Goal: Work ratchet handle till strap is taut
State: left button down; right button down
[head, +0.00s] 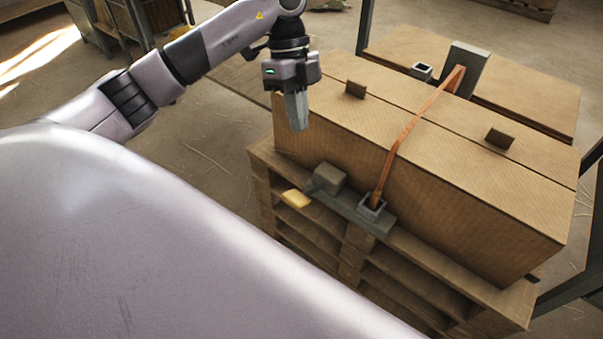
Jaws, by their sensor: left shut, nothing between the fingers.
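An orange strap (400,136) runs from a grey upright plate (467,66) behind the large cardboard box (420,190), over its top and down its front side. It ends in a small grey square fitting (371,207) at the front. Beside that, on the pallet edge, is a grey ratchet block (327,178) with a yellow-tipped handle (297,199) pointing left. My left gripper (298,126) points down, shut and empty, near the box's left corner, above and apart from the handle. My right gripper is not in view.
The box stands on a wooden pallet (352,246). Two small brown blocks sit on its top. Dark metal posts stand at the right and back. Open concrete floor (215,140) lies left of the pallet. My own pale body covers the lower left.

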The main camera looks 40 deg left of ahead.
aim_at(299, 197)
pick_arm(q)
jog(key=shift+f, duration=0.1)
